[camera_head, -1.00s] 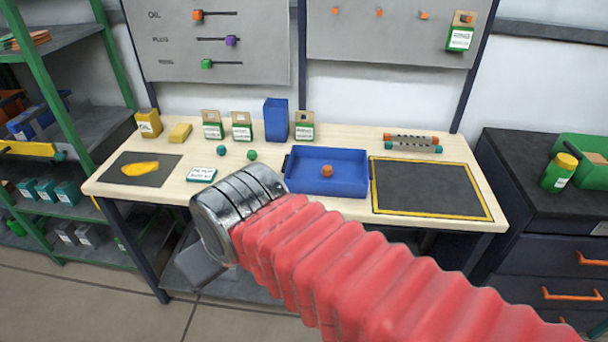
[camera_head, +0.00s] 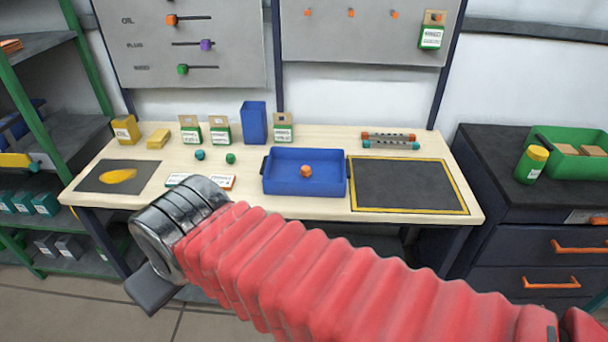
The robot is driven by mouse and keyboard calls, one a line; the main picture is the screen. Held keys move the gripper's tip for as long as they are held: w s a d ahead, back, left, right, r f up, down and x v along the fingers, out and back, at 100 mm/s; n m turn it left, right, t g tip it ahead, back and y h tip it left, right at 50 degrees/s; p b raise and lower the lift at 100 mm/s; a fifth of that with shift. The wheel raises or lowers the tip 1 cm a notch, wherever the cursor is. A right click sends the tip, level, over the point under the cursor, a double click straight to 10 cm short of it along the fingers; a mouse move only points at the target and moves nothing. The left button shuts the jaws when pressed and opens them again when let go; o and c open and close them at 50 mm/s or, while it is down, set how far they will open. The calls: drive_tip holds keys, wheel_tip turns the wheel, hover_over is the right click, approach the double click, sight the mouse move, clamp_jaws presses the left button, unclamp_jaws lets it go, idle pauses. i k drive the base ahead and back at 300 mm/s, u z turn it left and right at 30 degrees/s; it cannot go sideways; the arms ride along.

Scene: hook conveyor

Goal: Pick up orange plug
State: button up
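A small orange plug (camera_head: 306,171) lies inside the blue tray (camera_head: 335,187) on the wooden workbench, towards the tray's middle. My gripper (camera_head: 152,290) is at the lower left, in front of the bench and below its top. Only a dark grey part of it shows past my metal wrist, so its fingers and whether it is open cannot be made out. It is well apart from the tray and the plug.
Left of the tray are a teal plug (camera_head: 200,155), a green plug (camera_head: 231,158) and white label cards. A dark mat with a yellow border (camera_head: 463,211) lies to the right. A blue upright bin (camera_head: 254,122) stands behind. Shelves stand left, drawers right.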

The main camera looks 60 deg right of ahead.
sight(305, 171)
drive_tip(key=z, duration=0.1)
drive_tip(key=i, duration=1)
drive_tip(key=u, duration=0.1)
